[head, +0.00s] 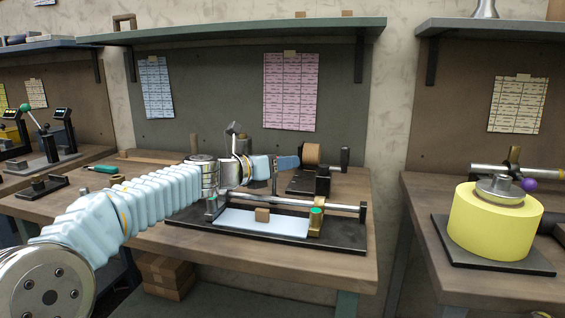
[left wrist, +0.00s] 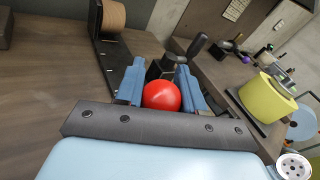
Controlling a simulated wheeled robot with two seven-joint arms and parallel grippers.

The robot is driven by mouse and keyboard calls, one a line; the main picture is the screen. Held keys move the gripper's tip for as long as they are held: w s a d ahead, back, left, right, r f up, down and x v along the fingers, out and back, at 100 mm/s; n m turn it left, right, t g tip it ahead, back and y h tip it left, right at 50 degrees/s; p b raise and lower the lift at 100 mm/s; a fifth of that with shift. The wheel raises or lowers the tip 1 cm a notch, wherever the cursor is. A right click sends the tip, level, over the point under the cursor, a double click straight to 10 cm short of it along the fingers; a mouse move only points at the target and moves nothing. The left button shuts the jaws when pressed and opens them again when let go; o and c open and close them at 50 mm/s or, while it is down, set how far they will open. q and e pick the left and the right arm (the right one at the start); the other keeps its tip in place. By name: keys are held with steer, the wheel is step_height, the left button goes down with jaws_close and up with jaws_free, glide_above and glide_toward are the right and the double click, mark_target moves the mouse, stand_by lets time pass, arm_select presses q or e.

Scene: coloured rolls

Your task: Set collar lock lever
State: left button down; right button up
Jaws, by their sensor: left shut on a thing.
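My left gripper (head: 288,163) reaches over the middle workbench from the left. In the left wrist view, its two blue fingers (left wrist: 160,88) are shut on a round red knob (left wrist: 162,96), one finger on each side. The lever under the knob cannot be made out, and the knob is hidden in the head view. A dark block (left wrist: 155,70) and a black handle (left wrist: 194,46) stand just beyond the fingers. A brown roll (head: 311,153) sits on a black base just past the fingertips; it also shows in the left wrist view (left wrist: 114,15). My right gripper is not in view.
A fixture with a metal rail (head: 335,206), a pale plate (head: 262,222) and a green-topped post (head: 316,218) lies in front on the bench (head: 220,250). On the right bench, a yellow roll (head: 490,225) stands beside a purple knob (head: 529,185). A shelf (head: 240,32) hangs above.

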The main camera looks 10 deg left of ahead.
arm_select(q)
steer(key=shift+w+a+f, duration=0.1)
steer(key=shift+a+f, duration=0.05)
steer(key=shift+f, duration=0.3)
steer(key=shift+w+a+f, duration=0.1)
steer(key=shift+a+f, duration=0.05)
steer(key=shift+f, duration=0.3)
steer(key=c, duration=1.1)
jaws_free()
steer(key=o, duration=0.4)
steer(key=shift+w, duration=0.2)
steer(key=shift+s+r, duration=0.1)
steer(key=shift+r, duration=0.15)
steer(key=shift+s, duration=0.2)
steer(key=b+v, duration=0.1)
steer(key=v, duration=1.2)
steer(key=shift+s+a, duration=0.15)
steer(key=shift+a, duration=0.05)
